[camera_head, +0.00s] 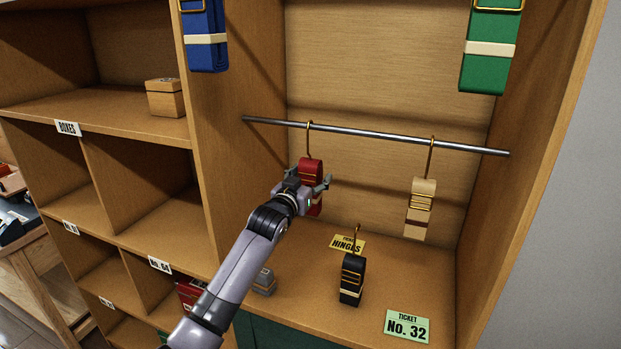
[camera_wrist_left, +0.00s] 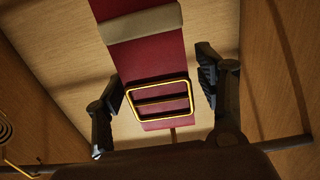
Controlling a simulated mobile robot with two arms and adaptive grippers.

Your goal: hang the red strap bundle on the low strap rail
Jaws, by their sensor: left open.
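The red strap bundle (camera_head: 311,168) hangs at the left part of the low strap rail (camera_head: 370,135). Its brass hook (camera_head: 309,135) appears to sit over the rail. My left gripper (camera_head: 312,182) is open at the bundle and hides part of its middle. In the left wrist view the bundle (camera_wrist_left: 155,62), with its gold buckle and beige band, lies between the two spread fingers. A gap shows on both sides of it. The rail also shows low in that view (camera_wrist_left: 292,143). My right gripper is not in view.
A beige bundle (camera_head: 421,208) hangs farther right on the rail. A black bundle (camera_head: 352,279) with a hook stands on the shelf floor below, near a yellow ticket (camera_head: 347,243) and a green ticket (camera_head: 408,326). Blue (camera_head: 205,36) and green (camera_head: 490,48) bundles hang above.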

